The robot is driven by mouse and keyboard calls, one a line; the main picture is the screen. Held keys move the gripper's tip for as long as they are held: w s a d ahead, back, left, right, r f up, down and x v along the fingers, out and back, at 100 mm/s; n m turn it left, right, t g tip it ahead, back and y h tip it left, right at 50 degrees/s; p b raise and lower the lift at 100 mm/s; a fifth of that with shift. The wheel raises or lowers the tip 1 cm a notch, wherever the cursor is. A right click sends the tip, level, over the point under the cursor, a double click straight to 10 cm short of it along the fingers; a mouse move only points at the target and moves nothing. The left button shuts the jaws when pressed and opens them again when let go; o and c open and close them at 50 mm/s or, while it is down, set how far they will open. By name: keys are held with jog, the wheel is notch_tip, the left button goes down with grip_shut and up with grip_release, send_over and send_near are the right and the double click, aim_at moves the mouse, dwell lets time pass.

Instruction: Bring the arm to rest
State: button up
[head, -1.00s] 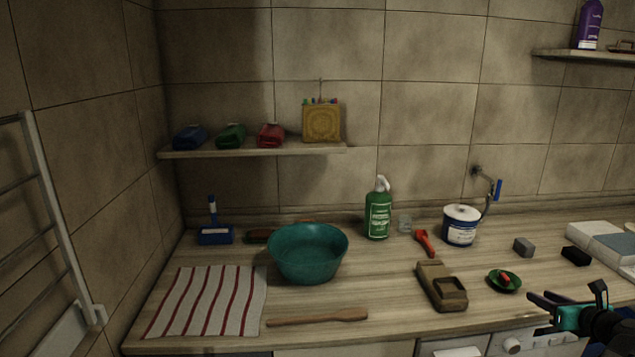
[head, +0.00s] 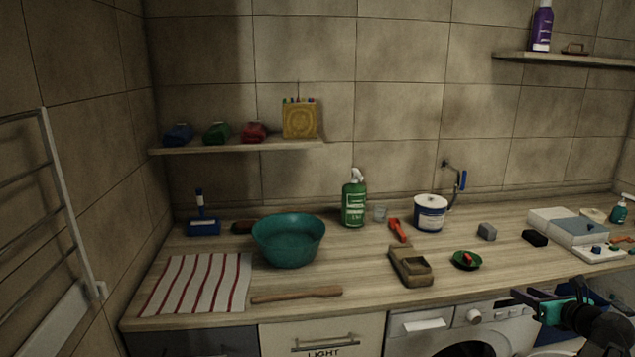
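My gripper (head: 528,299) shows at the lower right of the head view, in front of the counter's front edge and above the washing machine. It is teal and black. It is seen from the side, and I cannot make out the gap between its fingers. Nothing is visibly held in it. My dark arm runs from it out of the right edge of the picture.
The wooden counter (head: 349,283) carries a teal basin (head: 289,242), a green spray bottle (head: 354,203), a white-and-blue tub (head: 430,214), a brown tray (head: 411,268) and a small green dish (head: 466,262). A striped cloth (head: 199,283) lies left. A washing machine (head: 455,325) stands below.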

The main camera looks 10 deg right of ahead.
jog(key=w+a+f+n+g+y, duration=0.2)
jog(key=w+a+f+n, duration=0.15)
jog(key=a+f, duration=0.5)
jog(key=w+a+f+n+g+y, duration=0.2)
jog(key=a+f+n, duration=0.3)
jog(key=a+f, duration=0.4)
jog(key=s+a+f+n+g+y, duration=0.2)
jog(key=a+f+n+g, duration=0.3)
jog(key=a+f+n, duration=0.75)
jog(key=s+a+f+n+g, duration=0.3)
jog(key=s+a+f, duration=0.2)
jog(key=a+f, duration=0.3)
jog(key=s+a+f+n+g, duration=0.2)
jog(key=s+a+f, duration=0.45)
jog(key=a, duration=0.25)
jog(key=s+a+f+n+g+h, duration=0.2)
jog(key=s+a+f+n, duration=0.1)
jog(key=s+n, duration=0.3)
jog(key=s+a+f+n+g+h, duration=0.1)
jog(key=s+f+n, duration=0.4)
jog(key=s, duration=0.5)
jog(key=shift+a+f+n+g+h, duration=0.4)
jog(key=shift+a+n+g, duration=0.1)
jog(key=shift+a+g, duration=0.5)
